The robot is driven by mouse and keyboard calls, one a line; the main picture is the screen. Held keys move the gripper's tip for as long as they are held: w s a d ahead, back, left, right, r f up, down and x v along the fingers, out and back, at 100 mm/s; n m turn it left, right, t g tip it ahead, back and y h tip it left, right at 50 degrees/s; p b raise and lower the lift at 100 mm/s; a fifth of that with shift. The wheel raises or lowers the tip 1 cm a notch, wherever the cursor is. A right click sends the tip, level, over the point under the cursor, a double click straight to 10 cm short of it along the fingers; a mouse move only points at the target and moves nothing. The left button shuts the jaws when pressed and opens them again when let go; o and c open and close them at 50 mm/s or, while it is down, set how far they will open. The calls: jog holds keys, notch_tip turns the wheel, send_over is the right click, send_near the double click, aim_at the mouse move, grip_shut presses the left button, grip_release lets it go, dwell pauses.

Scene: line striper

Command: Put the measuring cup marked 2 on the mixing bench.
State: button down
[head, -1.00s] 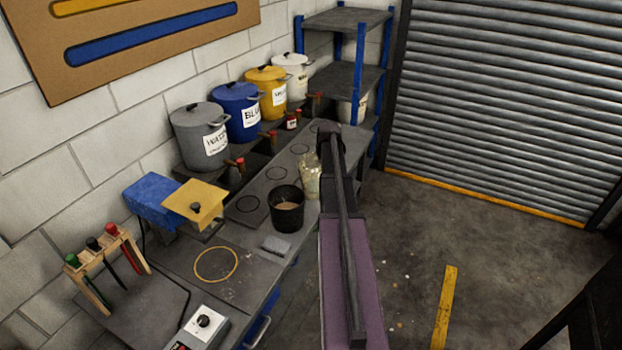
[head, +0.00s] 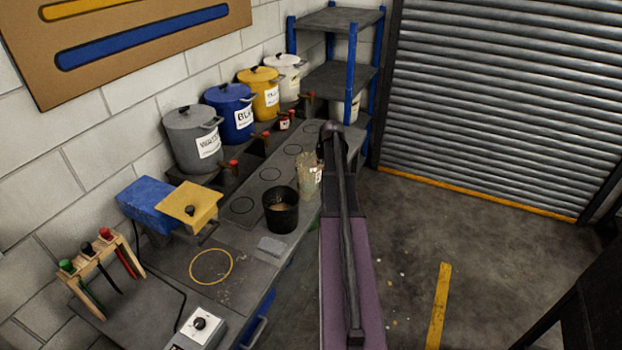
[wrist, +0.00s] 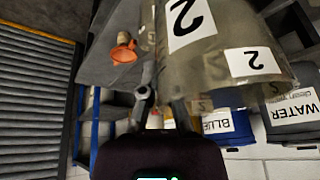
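The clear measuring cup marked 2 (head: 308,183) is at the right edge of the dark bench, just left of my gripper (head: 331,138) and partly hidden behind it. In the wrist view the cup (wrist: 220,50) is large and close, with two white labels reading 2; that picture is upside down. My gripper's fingers (wrist: 162,103) are at the cup's side and appear closed on it; the contact is partly hidden. The grey bench (head: 150,300) runs along the wall, with a yellow ring (head: 211,266) on its near part.
Grey, blue (head: 231,112), yellow and white pots with red-handled taps line the wall. A blue-and-yellow device (head: 170,205), a tool rack (head: 100,265) and a control box (head: 201,325) crowd the near bench.

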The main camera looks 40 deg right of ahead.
jog(key=s+d+f+b, duration=0.2)
jog(key=s+f+b, duration=0.2)
jog(key=f+b, duration=0.6)
jog(key=shift+s+d+f+m+b, duration=0.15)
jog(key=shift+d+f+m+b, duration=0.25)
jog(key=shift+f, duration=0.1)
